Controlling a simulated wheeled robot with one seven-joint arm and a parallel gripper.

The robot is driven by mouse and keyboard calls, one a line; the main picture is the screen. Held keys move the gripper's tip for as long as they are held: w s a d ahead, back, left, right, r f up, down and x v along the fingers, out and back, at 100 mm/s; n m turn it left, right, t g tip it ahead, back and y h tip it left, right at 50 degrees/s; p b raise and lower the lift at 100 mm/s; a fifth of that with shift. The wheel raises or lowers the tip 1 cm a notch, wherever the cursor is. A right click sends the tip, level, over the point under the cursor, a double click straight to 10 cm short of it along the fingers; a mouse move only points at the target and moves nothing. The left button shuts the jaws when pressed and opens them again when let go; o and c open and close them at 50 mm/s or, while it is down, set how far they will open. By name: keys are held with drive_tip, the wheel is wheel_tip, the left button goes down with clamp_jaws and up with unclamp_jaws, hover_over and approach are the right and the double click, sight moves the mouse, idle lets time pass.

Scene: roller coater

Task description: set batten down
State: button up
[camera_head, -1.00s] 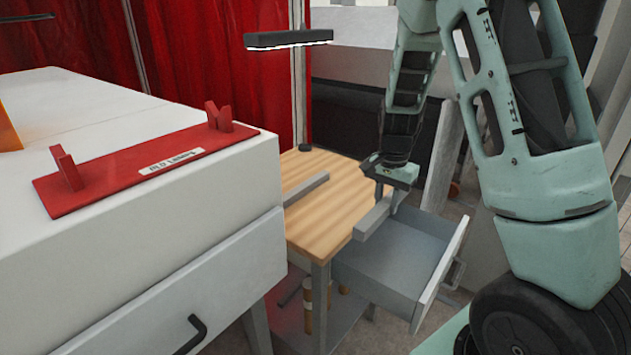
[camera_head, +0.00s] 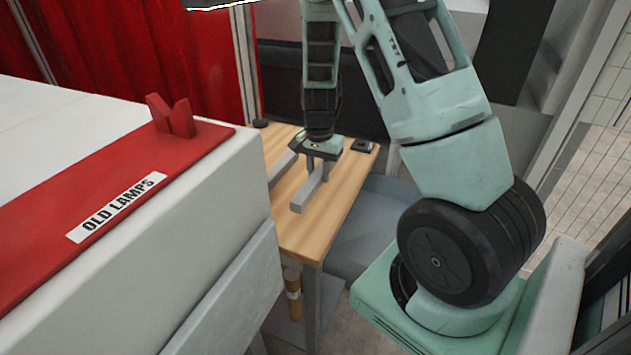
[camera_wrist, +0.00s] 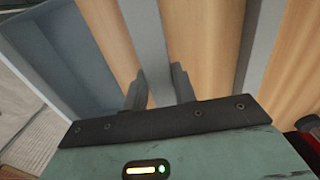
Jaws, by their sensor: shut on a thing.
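My gripper (camera_head: 316,166) points down over the wooden table top (camera_head: 345,195). It is shut on a grey batten (camera_head: 306,194), a straight square bar. The wrist view shows the batten (camera_wrist: 145,30) between the two fingers (camera_wrist: 160,90), with wood on both sides of it. I cannot tell whether its underside touches the wood. A second grey batten (camera_head: 281,168) lies on the table to the left, apart from the held one and roughly parallel to it. It also shows at the right of the wrist view (camera_wrist: 262,45).
A white cabinet with a red "OLD LAMPS" board (camera_head: 185,150) stands close on the left. A grey open drawer (camera_head: 375,225) lies below the table's right side. A small dark object (camera_head: 363,146) sits at the table's far right corner.

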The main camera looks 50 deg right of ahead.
sight(318, 194)
drive_tip(key=shift+f, duration=2.05)
drive_tip(key=o, duration=1.1)
drive_tip(key=shift+f, duration=0.15)
drive_tip(key=shift+c, duration=0.2)
wheel_tip(318, 194, up, 12)
drive_tip(key=shift+r, duration=0.2)
drive_tip(key=shift+s, duration=0.1)
